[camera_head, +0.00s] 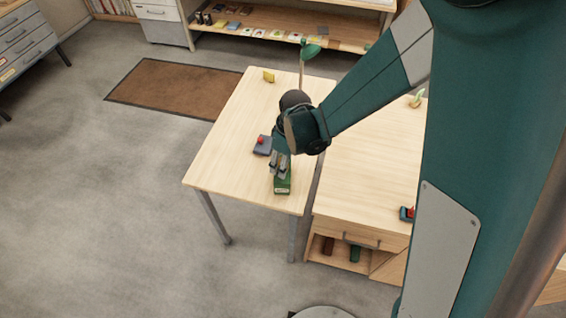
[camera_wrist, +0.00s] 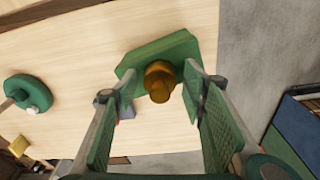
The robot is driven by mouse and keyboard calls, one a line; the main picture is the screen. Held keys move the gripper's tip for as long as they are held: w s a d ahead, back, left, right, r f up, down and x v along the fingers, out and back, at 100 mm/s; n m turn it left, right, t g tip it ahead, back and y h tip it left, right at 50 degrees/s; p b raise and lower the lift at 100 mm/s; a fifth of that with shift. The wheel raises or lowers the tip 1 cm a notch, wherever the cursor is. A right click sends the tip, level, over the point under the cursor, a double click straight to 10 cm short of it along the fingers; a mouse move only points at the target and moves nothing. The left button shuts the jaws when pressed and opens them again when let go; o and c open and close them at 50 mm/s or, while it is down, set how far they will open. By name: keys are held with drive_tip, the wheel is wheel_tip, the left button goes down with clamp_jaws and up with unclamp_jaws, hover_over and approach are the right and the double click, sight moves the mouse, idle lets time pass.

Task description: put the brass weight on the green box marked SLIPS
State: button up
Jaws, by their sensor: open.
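The green box (camera_head: 283,186) stands near the front edge of the left-hand wooden table, below my gripper (camera_head: 278,165). In the wrist view the green box (camera_wrist: 133,68) is seen from above. The brass weight (camera_wrist: 160,82) appears to rest upright on its top. My gripper (camera_wrist: 158,80) is open, with one finger on either side of the weight. The right finger looks closer to it than the left; I cannot tell if it touches. In the head view the weight is hidden by my gripper. No SLIPS lettering is readable.
A dark grey block with a red top (camera_head: 262,145) lies just left of the box. A green lamp (camera_head: 309,50) and a small yellow object (camera_head: 268,76) stand at the table's far end. A second wooden table (camera_head: 365,180) adjoins at the right. The table's left side is clear.

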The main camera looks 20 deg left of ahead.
drive_tip(key=shift+r, duration=0.2)
wheel_tip(320, 180, up, 12)
drive_tip(key=d, duration=0.1)
drive_tip(key=shift+s+d+p, duration=0.15)
drive_tip(key=shift+d+p, duration=0.1)
drive_tip(key=shift+p, duration=0.15)
idle(0.5)
drive_tip(key=shift+f, duration=0.1)
idle(0.5)
drive_tip(key=s+d+r+m+t, duration=0.15)
drive_tip(key=d+r+m, duration=0.25)
drive_tip(key=d+r, duration=0.45)
drive_tip(key=s+d+r+m+t, duration=0.1)
drive_tip(key=d+r+m+t, duration=0.3)
drive_tip(key=d, duration=0.7)
drive_tip(key=s+d+r+m, duration=0.2)
drive_tip(key=s+d+m, duration=0.2)
drive_tip(key=d, duration=0.5)
drive_tip(key=s+d+r+m+t+h, duration=0.1)
drive_tip(key=s+d+r+m, duration=0.2)
drive_tip(key=s+d, duration=0.3)
drive_tip(key=shift+s+d+r+m, duration=0.2)
drive_tip(key=shift+d+r+m, duration=0.15)
drive_tip(key=shift+d, duration=1.1)
drive_tip(key=shift+f+t, duration=0.15)
drive_tip(key=shift+t, duration=0.1)
